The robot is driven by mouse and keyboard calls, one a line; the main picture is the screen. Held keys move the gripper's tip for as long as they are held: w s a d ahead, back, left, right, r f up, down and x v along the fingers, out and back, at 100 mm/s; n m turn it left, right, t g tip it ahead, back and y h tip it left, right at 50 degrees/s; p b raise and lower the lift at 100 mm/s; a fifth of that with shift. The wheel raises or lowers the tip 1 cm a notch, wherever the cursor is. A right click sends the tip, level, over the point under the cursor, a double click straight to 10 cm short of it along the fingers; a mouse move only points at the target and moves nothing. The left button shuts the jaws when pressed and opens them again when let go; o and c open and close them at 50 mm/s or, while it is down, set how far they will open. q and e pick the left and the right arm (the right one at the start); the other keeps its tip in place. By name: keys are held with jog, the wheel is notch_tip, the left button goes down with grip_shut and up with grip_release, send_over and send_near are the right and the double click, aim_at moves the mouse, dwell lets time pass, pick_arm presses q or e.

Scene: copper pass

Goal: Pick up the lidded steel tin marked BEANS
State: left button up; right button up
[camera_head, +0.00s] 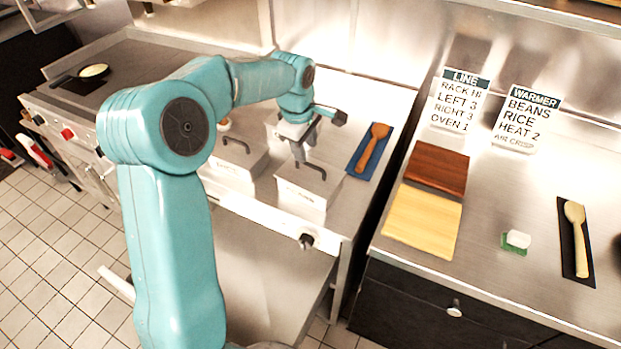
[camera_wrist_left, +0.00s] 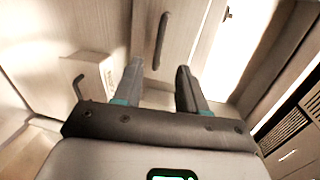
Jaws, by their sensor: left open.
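Two lidded steel tins with dark loop handles stand side by side on the steel counter in the head view: a left tin (camera_head: 236,168) and a right tin (camera_head: 305,196). Each has small lettering on its front, too blurred to tell which says BEANS. My left gripper (camera_head: 300,150) is open and empty, pointing down just above the right tin's lid, close to its handle (camera_head: 314,168). In the left wrist view, my open fingers (camera_wrist_left: 158,75) have one dark handle (camera_wrist_left: 160,42) just ahead of the gap; another handle (camera_wrist_left: 82,88) lies left. My right gripper is not in view.
A wooden spoon (camera_head: 373,145) on a blue mat lies right of the tins. A WARMER sign (camera_head: 527,118) lists BEANS and RICE.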

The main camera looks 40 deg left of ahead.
aim_at(309, 166)
pick_arm(q)
jog(key=shift+w+a+f, duration=0.2)
jog(key=shift+w+f, duration=0.05)
jog(key=shift+f, duration=0.3)
jog(key=shift+d+f+p, duration=0.2)
jog(key=shift+f+p, duration=0.2)
jog(key=shift+f, duration=0.2)
jog(key=shift+d+f+p, duration=0.2)
jog(key=shift+f+p, duration=0.2)
jog(key=shift+f, duration=0.15)
jog(key=shift+w+a+f, duration=0.15)
jog(key=shift+w+f, duration=0.15)
jog(key=shift+f, duration=0.35)
jog(key=shift+w+a+f, duration=0.15)
jog(key=shift+w+f, duration=0.1)
jog(key=shift+f, duration=0.35)
jog(key=shift+w+a+f, duration=0.1)
jog(key=shift+f, duration=0.05)
jog(key=shift+s+d+r, duration=0.25)
jog(key=shift+c, duration=0.6)
jog(key=shift+s, duration=0.1)
jog(key=c, duration=0.5)
jog(key=shift+f, duration=0.1)
grip_shut()
jog(key=shift+f, duration=0.15)
